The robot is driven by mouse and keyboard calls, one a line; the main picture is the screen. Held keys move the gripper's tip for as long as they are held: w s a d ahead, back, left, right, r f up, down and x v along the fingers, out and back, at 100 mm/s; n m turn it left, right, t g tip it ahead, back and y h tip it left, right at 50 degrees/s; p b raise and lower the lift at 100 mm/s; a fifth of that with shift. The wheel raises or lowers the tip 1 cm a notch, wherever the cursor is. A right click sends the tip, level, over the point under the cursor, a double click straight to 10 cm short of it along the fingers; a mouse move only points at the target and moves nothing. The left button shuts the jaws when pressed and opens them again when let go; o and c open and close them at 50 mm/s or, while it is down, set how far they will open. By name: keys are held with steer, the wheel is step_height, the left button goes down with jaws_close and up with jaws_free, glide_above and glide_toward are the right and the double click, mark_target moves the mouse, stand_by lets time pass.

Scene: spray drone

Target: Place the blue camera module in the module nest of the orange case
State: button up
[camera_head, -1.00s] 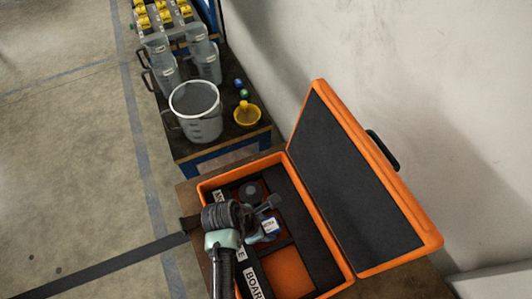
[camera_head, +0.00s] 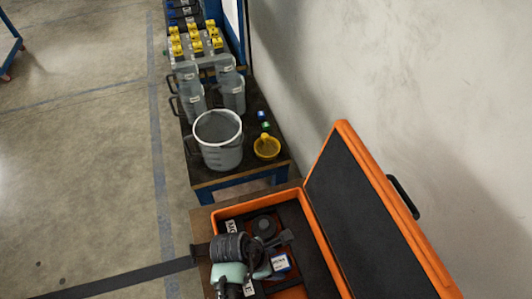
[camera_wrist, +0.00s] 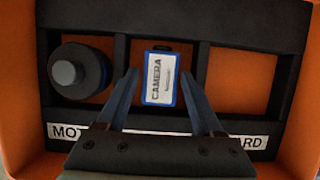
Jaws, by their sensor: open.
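The blue camera module (camera_wrist: 158,82), with a white CAMERA label, is in the middle compartment of the black insert in the wrist view. It also shows in the head view (camera_head: 281,263). My gripper (camera_wrist: 158,74) is open, with one finger on each side of the module and visible gaps to it. In the head view my gripper (camera_head: 277,241) is low over the case. The orange case (camera_head: 227,211) stands open, its lid raised at the right. My fingers and palm hide part of the middle compartment and its label.
A round black part (camera_wrist: 80,72) fills the left compartment. The right compartment (camera_wrist: 238,82) is empty, showing orange floor. Behind the case, a table holds a white-rimmed bucket (camera_head: 218,142), a yellow cup (camera_head: 267,147) and clear jugs (camera_head: 232,95). A wall is at right.

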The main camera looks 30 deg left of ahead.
steer(key=v, duration=1.1)
steer(key=w+a+r+m+t+y, duration=0.1)
steer(key=w+r+m+t+y, duration=0.5)
steer(key=w+r, duration=1.05)
steer(key=w+d+r+m+t+h, duration=0.1)
steer(key=w+r+m+t, duration=0.2)
steer(key=r, duration=0.5)
steer(key=w+d+r+m+t, duration=0.2)
steer(key=r+m, duration=0.4)
steer(key=r, duration=0.2)
steer(key=s+d+r+m+t, duration=0.1)
steer(key=d+r+m+t, duration=0.2)
steer(key=r, duration=0.5)
steer(key=s+d+r+m+t, duration=0.1)
steer(key=d+r+m+t, duration=0.15)
steer(key=r, duration=0.55)
steer(key=s+d+r+m+t+h, duration=0.1)
steer(key=s+d+r+m+t, duration=0.2)
steer(key=r, duration=0.5)
steer(key=s+d+r+m+t+h, duration=0.1)
steer(key=s+d+r+m+t, duration=0.2)
steer(key=s+r, duration=0.4)
step_height(320, 180, up, 2)
steer(key=shift+s+d+r+m+t+p, duration=0.2)
steer(key=shift+d+m+t+p, duration=0.1)
steer(key=shift+m+t, duration=0.55)
steer(key=shift+f, duration=0.1)
